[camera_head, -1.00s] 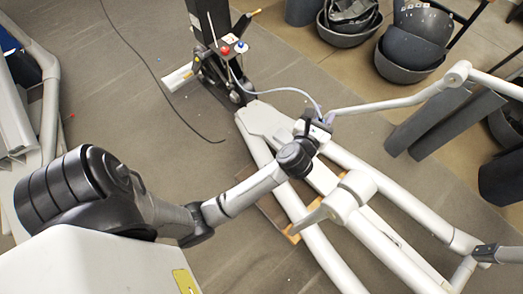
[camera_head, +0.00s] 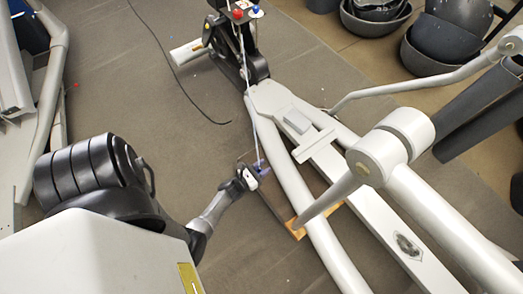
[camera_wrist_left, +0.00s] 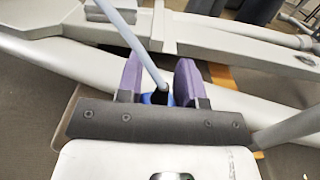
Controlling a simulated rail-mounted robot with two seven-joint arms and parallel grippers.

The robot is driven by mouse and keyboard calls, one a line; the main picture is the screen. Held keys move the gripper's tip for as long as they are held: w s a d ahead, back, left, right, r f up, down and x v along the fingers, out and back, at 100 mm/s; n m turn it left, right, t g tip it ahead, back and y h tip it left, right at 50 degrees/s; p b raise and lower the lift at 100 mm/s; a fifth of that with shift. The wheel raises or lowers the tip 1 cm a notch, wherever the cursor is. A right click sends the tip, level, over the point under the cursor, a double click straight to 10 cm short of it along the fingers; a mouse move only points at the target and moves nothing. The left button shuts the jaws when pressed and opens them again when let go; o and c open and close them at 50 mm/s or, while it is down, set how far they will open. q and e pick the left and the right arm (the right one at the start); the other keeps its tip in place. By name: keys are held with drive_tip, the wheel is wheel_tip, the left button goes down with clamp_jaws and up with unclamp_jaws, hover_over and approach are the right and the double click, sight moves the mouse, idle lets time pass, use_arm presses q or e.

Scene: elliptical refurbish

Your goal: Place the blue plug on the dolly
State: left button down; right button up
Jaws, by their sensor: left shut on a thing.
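In the head view my left gripper (camera_head: 261,168) is shut on the plug, beside the elliptical's lower tube and over or near the left edge of the dolly (camera_head: 298,233). The dolly is a dark board with light wooden edges under the machine frame, largely covered by the tubes. How high the plug is above the board I cannot tell. My right gripper is out of view.
The elliptical's white frame tubes (camera_head: 297,190) and a pivot joint (camera_head: 385,150) stand close to the right of my left gripper. The cable (camera_head: 249,110) stretches up to the black upright. Grey floor to the left is mostly clear; a black cord lies there.

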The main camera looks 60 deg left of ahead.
use_arm(q)
drive_tip(key=s+f, duration=0.1)
drive_tip(key=s+f+b, duration=0.1)
drive_tip(key=f, duration=0.1)
drive_tip(key=s+f+b, duration=0.1)
drive_tip(key=shift+d+f, duration=0.15)
drive_tip(key=shift+f, duration=0.1)
drive_tip(key=w+a+f+b, duration=0.1)
drive_tip(key=a+b, duration=0.1)
drive_tip(key=w+a+f+b, duration=0.2)
drive_tip(key=a, duration=0.1)
drive_tip(key=w+a+f+b, duration=0.2)
drive_tip(key=shift+w+a+f, duration=0.15)
drive_tip(key=shift+a, duration=0.25)
drive_tip(key=shift+w+a+f+b, duration=0.25)
drive_tip(key=shift+w+a+b, duration=0.1)
drive_tip(key=shift+a, duration=0.1)
wheel_tip(320, 180, down, 4)
drive_tip(key=b, duration=0.3)
drive_tip(key=shift+f, duration=0.1)
